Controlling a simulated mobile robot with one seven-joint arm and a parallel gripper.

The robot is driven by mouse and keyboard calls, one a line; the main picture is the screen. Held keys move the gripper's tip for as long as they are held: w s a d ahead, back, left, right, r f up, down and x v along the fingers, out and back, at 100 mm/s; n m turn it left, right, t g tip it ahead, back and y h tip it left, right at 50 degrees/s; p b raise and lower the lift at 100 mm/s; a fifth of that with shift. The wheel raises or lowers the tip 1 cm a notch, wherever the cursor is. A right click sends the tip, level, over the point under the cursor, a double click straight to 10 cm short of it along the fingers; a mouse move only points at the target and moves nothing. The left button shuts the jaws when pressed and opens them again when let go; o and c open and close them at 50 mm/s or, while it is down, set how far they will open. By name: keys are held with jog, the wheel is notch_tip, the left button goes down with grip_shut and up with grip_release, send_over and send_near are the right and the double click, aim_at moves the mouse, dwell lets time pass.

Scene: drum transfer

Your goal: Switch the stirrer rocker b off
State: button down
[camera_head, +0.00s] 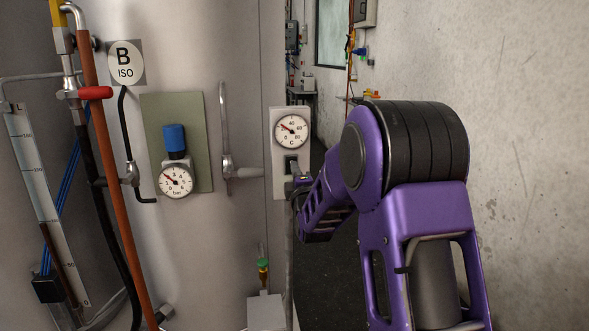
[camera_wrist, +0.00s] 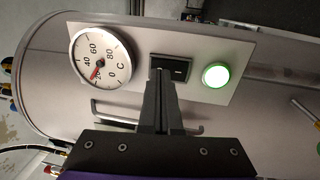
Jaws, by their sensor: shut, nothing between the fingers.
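The stirrer rocker (camera_head: 291,163) is a small black switch on a light panel (camera_head: 279,189) below a round temperature gauge, on the tank marked B. In the wrist view the rocker (camera_wrist: 181,67) sits between the gauge (camera_wrist: 100,56) and a round lamp (camera_wrist: 216,75) that glows green. My gripper (camera_wrist: 161,82) is shut and empty. Its fingertips lie over the lower left part of the rocker in the wrist view; I cannot tell whether they touch it. In the head view my gripper (camera_head: 298,180) is at the panel just below the rocker, partly hidden by my wrist.
A sign B ISO (camera_head: 126,62), a pressure gauge (camera_head: 176,181) with a blue knob (camera_head: 175,139) and a lever handle (camera_head: 240,172) are left of the panel. A box with a green-banded fitting (camera_head: 263,270) stands below. A bare wall (camera_head: 530,150) is at right.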

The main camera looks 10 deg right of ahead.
jog(key=shift+w+r, duration=0.1)
jog(key=shift+w, duration=0.5)
jog(key=shift+w+r+g+p, duration=0.25)
jog(key=shift+r+g+p, duration=0.3)
jog(key=shift+p, duration=0.2)
jog(key=shift+f, duration=0.1)
jog(key=shift+s+f+b, duration=0.1)
jog(key=shift+b, duration=0.25)
